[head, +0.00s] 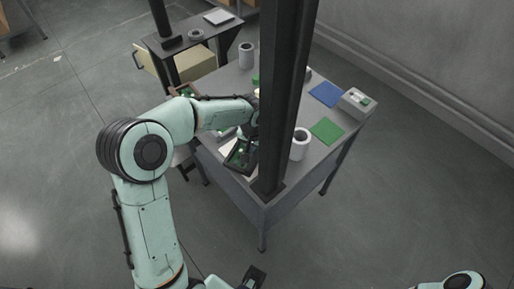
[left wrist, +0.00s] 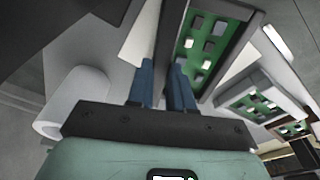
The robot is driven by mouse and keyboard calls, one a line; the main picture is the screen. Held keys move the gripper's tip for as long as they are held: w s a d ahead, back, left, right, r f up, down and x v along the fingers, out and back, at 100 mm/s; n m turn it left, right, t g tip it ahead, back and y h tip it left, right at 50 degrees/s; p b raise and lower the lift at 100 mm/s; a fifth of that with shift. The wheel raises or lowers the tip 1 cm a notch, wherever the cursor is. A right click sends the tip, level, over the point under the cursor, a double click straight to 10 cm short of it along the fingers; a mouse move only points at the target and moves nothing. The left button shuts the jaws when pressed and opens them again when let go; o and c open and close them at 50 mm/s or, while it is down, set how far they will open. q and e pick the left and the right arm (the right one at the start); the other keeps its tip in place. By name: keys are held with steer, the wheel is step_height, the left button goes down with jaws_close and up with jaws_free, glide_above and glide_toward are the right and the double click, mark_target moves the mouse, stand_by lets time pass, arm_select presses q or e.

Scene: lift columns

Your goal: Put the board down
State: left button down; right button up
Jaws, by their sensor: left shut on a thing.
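The board (head: 240,156) is green with a dark frame and is at the near left edge of the table, partly hidden by my arm and a dark post. In the left wrist view the dark-framed green board (left wrist: 206,45), with several pale and grey parts on it, lies just past the fingertips. My left gripper (head: 249,139) is over the board. Its blue fingers (left wrist: 163,72) are shut on the board, but the contact is hard to make out. Whether the board touches the surface below is unclear. A dark end part (head: 253,278) at the bottom may be my right gripper.
The grey table (head: 228,92) carries a grey cup (head: 246,55), a white cup (head: 300,144), a blue mat (head: 326,94), a green mat (head: 327,130) and a switch box (head: 357,102). A second green board (left wrist: 262,103) is close by. The dark post (head: 284,100) blocks the table's middle.

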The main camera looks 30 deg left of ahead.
arm_select(q)
steer(key=c, duration=1)
jaws_free()
steer(key=shift+r, duration=0.25)
steer(key=r, duration=0.3)
steer(key=s+r, duration=0.1)
steer(key=r, duration=0.3)
steer(key=r+p, duration=0.1)
steer(key=r, duration=0.3)
steer(key=shift+s+r, duration=0.25)
steer(key=shift+s, duration=0.05)
